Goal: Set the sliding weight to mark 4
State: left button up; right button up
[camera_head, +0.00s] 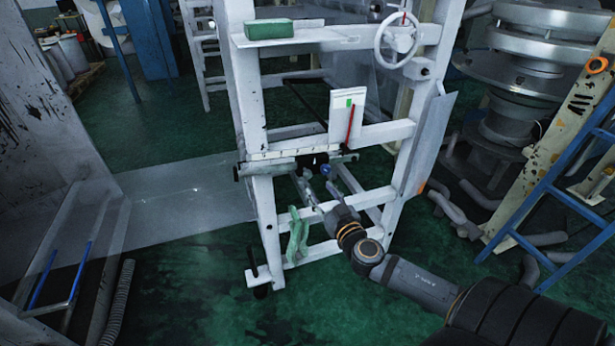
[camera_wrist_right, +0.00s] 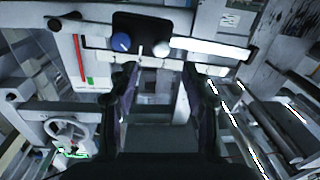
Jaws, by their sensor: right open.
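The sliding weight is a dark block (camera_head: 312,160) on a pale horizontal scale bar (camera_head: 275,154) across the white frame. In the right wrist view the black block (camera_wrist_right: 145,28) carries a blue knob (camera_wrist_right: 121,42) and a pale round knob (camera_wrist_right: 161,47). The scale's numbers are too small to read. My right gripper (camera_head: 316,178) is just in front of and below the weight. In its wrist view the two fingers (camera_wrist_right: 161,72) are apart with nothing between them, close to the block. My left gripper is out of view.
A white gauge plate (camera_head: 341,117) with a red pointer and green mark stands above the bar. A green box (camera_head: 268,29) lies on the upper shelf, and a handwheel (camera_head: 396,40) is at upper right. A green lever (camera_head: 297,236) hangs below. A ladder stands at the right.

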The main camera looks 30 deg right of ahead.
aim_at(309, 176)
jog(key=w, duration=0.2)
jog(key=w+d+p, duration=0.1)
jog(key=w, duration=0.2)
jog(key=w+p, duration=0.1)
jog(key=w, duration=0.2)
jog(key=shift+d+r, duration=0.15)
jog(key=shift+w, duration=0.45)
jog(key=shift+f, duration=0.2)
grip_shut()
